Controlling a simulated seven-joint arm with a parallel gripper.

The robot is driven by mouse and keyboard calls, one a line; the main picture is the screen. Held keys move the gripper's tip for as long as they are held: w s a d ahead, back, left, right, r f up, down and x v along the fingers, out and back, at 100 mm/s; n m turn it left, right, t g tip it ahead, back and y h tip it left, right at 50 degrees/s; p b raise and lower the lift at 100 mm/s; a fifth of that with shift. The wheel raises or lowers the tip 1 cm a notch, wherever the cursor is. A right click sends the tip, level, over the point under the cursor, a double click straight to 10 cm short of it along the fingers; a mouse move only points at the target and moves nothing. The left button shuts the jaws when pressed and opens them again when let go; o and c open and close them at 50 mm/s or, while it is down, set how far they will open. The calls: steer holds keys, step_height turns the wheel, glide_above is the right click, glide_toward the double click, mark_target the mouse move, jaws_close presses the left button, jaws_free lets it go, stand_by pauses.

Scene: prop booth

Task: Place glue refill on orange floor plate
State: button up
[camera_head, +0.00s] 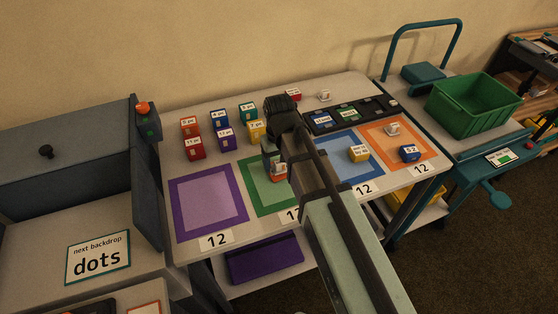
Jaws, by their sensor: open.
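The orange floor plate (375,133) is an orange-bordered square at the right end of the white table. A small white object (393,128) and a blue box labelled "52" (409,153) stand on it. A similar small white object (324,96) stands at the table's back edge. I cannot tell which of these, if any, is the glue refill. My gripper (270,152) points down over the green-bordered plate (254,190), partly hidden by my arm. It is open, close to an orange-red item with a white label (279,171); I cannot tell whether they touch.
Several coloured boxes stand at the back left, including a yellow one (256,131). A purple plate (179,206) is empty. A black tray (372,112) lies behind. A green bin (472,112) stands right.

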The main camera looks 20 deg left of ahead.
step_height(320, 180, up, 12)
stand_by(0.7)
